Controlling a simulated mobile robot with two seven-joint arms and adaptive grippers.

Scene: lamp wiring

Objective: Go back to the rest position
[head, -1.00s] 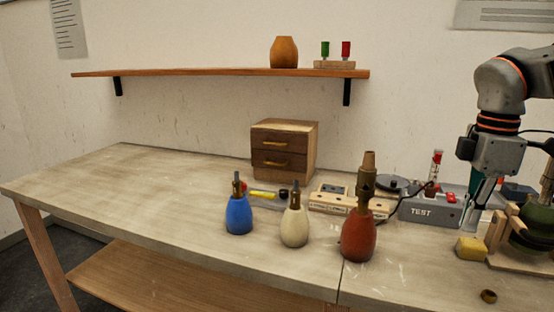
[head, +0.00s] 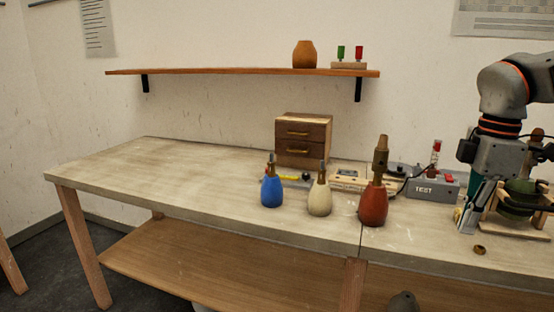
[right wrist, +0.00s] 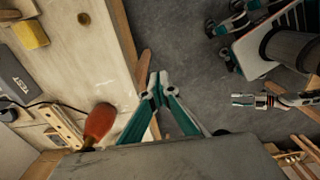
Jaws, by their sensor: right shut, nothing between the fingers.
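My right gripper (head: 464,216) hangs fingers down at the right of the head view, in front of the wooden cradle with the green lamp base (head: 519,207). In the right wrist view its fingers (right wrist: 160,88) are closed together with nothing between them, over the floor just off the bench edge.
Blue (head: 271,191), cream (head: 319,200) and red (head: 373,205) lamp bases stand on the bench (head: 160,175). The red one, a yellow block (right wrist: 30,33) and a brass ring (right wrist: 84,18) show in the right wrist view. A tester (head: 432,189) stands behind. The bench's left is clear.

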